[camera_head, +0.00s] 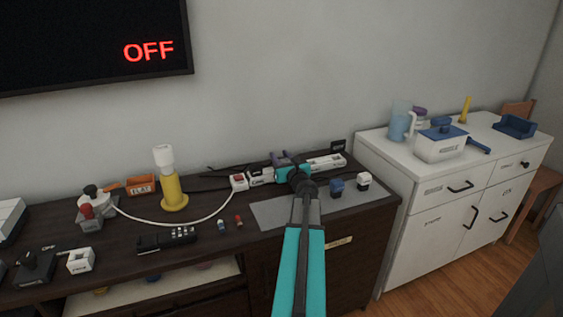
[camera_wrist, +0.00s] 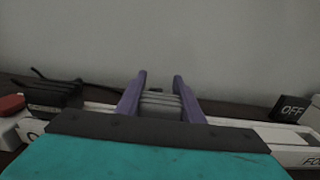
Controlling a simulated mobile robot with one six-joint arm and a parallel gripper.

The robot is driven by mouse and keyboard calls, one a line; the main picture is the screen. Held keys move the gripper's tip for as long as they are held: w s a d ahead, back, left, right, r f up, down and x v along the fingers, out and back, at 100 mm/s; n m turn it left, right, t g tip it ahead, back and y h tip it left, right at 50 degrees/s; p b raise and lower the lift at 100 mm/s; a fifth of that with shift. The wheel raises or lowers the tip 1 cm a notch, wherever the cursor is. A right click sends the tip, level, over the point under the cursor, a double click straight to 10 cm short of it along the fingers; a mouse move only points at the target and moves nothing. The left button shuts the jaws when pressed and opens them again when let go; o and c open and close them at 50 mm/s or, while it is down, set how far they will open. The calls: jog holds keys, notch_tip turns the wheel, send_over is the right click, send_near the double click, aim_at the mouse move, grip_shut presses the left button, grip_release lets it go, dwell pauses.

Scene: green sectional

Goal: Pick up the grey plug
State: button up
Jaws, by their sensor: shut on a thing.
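The grey plug (camera_wrist: 160,103) is between the two purple fingers of my gripper (camera_wrist: 160,95) in the wrist view. My gripper is shut on it, with a finger against each side. In the head view my gripper (camera_head: 281,160) is over the white power strip (camera_head: 325,163) at the back of the dark cabinet, and my arm hides the plug there. The strip also shows behind and below the plug in the wrist view (camera_wrist: 240,124). I cannot tell whether the plug touches the strip.
A black plug (camera_wrist: 52,94) is left of my gripper, and a black OFF block (camera_wrist: 290,108) is at the right. A blue block (camera_head: 337,186) and a white block (camera_head: 364,180) stand on the grey mat (camera_head: 272,214). A yellow lamp (camera_head: 173,190) stands further left.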

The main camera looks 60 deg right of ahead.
jog(key=shift+r, duration=0.5)
notch_tip(320, 180, up, 3)
jog(key=shift+s+f+p, duration=0.1)
jog(key=shift+p, duration=0.45)
jog(key=s+d+r+p+v, duration=0.1)
jog(key=p+v, duration=0.5)
jog(key=v, duration=0.9)
jog(key=shift+s+d+r+p, duration=0.2)
jog(key=shift+s+d+p, duration=0.1)
jog(key=shift+s+d, duration=0.3)
jog(key=shift+f, duration=0.1)
